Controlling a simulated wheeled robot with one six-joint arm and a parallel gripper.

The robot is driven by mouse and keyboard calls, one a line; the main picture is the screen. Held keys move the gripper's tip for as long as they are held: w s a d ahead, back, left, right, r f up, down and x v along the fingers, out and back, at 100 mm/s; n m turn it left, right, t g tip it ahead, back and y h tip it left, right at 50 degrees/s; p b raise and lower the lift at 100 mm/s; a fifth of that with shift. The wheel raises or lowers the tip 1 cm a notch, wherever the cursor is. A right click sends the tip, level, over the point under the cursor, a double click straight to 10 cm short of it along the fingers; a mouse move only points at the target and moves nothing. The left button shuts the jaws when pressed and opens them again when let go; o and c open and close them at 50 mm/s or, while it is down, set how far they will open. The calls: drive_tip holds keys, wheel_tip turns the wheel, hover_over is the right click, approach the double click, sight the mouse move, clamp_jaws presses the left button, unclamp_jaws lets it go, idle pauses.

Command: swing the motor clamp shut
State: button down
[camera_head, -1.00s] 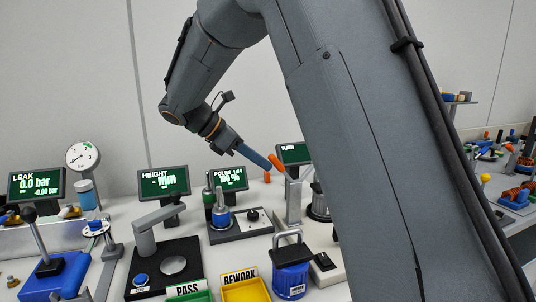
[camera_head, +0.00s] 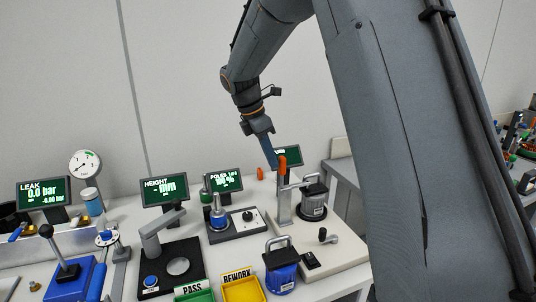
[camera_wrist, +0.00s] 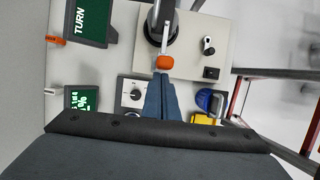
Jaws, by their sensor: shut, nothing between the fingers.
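The motor clamp (camera_head: 284,205) is a grey post with an arm and an orange-tipped handle (camera_head: 282,166) that points up. A dark motor (camera_head: 313,207) with a handle stands just right of the post. In the wrist view the orange tip (camera_wrist: 165,62) lies just beyond my fingertips, with the clamp's arm (camera_wrist: 166,22) running away over the motor (camera_wrist: 154,30). My gripper (camera_head: 273,164) has its blue fingers shut and empty, close at the left of the orange handle. I cannot tell if they touch. It also shows in the wrist view (camera_wrist: 162,75).
A TURN screen (camera_head: 288,156) stands behind the clamp. The pole tester (camera_head: 238,222) is to the left. A crank knob (camera_head: 327,237) stands on the clamp's base plate. A blue motor (camera_head: 281,267) and yellow REWORK bin (camera_head: 243,290) are in front.

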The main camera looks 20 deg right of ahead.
drive_tip(key=shift+d+r, duration=0.1)
drive_tip(key=shift+d, duration=0.2)
drive_tip(key=shift+d, duration=0.15)
drive_tip(key=shift+r, duration=0.1)
